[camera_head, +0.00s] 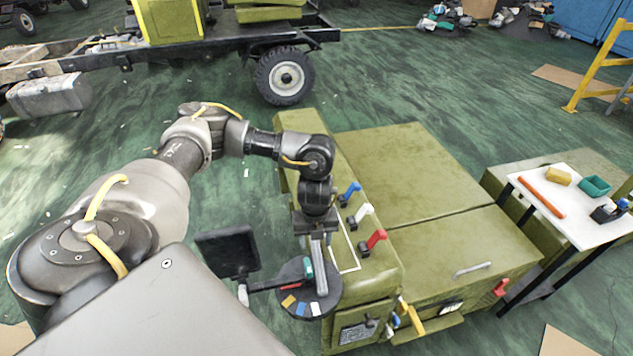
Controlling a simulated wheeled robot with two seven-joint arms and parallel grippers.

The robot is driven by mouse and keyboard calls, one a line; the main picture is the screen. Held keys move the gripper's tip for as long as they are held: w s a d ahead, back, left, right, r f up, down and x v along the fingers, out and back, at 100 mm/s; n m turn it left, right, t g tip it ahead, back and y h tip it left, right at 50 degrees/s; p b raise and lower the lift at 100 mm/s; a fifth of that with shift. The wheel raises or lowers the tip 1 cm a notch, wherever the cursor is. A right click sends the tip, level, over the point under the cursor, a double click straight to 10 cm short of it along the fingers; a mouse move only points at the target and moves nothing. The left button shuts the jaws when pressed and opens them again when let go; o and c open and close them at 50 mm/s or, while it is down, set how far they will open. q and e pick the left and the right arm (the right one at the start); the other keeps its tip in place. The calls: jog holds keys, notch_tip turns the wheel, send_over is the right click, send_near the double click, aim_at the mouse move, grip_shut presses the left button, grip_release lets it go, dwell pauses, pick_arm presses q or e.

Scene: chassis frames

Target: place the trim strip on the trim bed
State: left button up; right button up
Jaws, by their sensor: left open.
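A long orange-red strip (541,197) lies on the white-topped table at the right; it looks like the trim strip. A white-outlined rectangle (346,252) on the green cabinet top, beside blue, white and red handled clamps, looks like the trim bed; my gripper partly hides its left side. No strip shows inside the outline. My left gripper (319,264) points down just left of the outline, over a round dark tray. It is open; a teal item shows beside its fingers, and I cannot tell whether they touch. My right gripper is out of view.
The round tray (322,309) holds small coloured pieces; a dark flat panel (228,252) stands beside it. Blue (350,190), white (362,211) and red (376,239) clamp handles rise from the cabinet. A yellow block (558,177) and teal bin (595,187) share the white table.

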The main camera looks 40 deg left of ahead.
aim_at(316, 249)
pick_arm(q)
jog(key=shift+w+a+f+p, duration=0.15)
jog(key=shift+f+p, duration=0.1)
jog(key=shift+f, duration=0.65)
jog(key=shift+w+f+p, duration=0.1)
jog(key=shift+f+p, duration=0.1)
jog(key=shift+f, duration=0.65)
jog(key=shift+w+a+f+p, duration=0.15)
jog(key=shift+f+p, duration=0.1)
jog(key=shift+f, duration=0.65)
grip_shut()
